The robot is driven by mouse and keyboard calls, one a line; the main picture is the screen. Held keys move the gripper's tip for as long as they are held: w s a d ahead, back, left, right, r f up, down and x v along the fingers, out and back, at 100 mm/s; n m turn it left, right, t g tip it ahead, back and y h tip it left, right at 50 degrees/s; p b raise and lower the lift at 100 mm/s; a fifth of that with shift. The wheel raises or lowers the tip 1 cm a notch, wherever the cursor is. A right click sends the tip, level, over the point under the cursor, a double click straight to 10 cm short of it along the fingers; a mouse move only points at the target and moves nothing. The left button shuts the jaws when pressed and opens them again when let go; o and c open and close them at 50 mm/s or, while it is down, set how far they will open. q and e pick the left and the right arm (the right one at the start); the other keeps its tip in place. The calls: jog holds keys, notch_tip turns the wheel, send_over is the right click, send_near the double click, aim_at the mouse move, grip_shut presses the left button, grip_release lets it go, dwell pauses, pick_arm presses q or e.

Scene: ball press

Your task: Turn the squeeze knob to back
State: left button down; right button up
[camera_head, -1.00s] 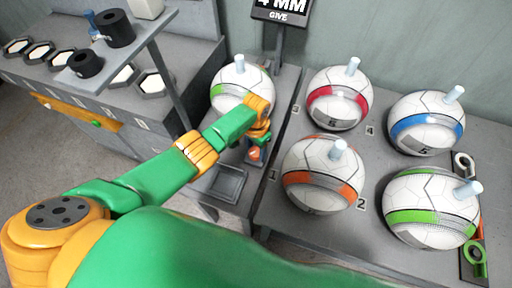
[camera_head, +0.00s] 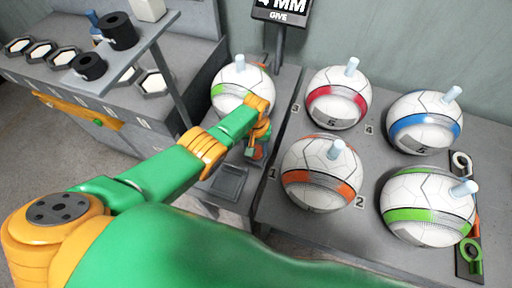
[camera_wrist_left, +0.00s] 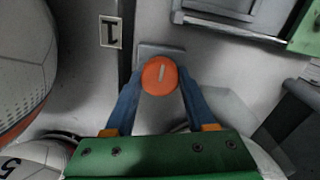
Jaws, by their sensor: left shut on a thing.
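The squeeze knob (camera_wrist_left: 160,75) is a round orange cap with a short white mark, on a small grey plate. In the left wrist view the white mark runs nearly up and down the picture. My left gripper (camera_wrist_left: 160,80) has its two blue fingers closed on the knob's opposite sides. In the head view the left gripper (camera_head: 257,148) reaches down in front of the ball (camera_head: 242,88) under the sign, and largely hides the knob. My right gripper is not in view.
Several balls with clear pegs, such as the orange-banded one (camera_head: 318,190), stand on the right table close to my arm. A grey tray (camera_head: 228,182) lies near the gripper. A sign (camera_head: 281,10) reads "MM GIVE". A shelf with black rings (camera_head: 90,67) is at left.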

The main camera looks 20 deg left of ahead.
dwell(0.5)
pick_arm(q)
jog(key=shift+c, duration=1.2)
grip_release()
notch_tip(320, 180, up, 7)
jog(key=p, duration=0.5)
jog(key=shift+r, duration=0.1)
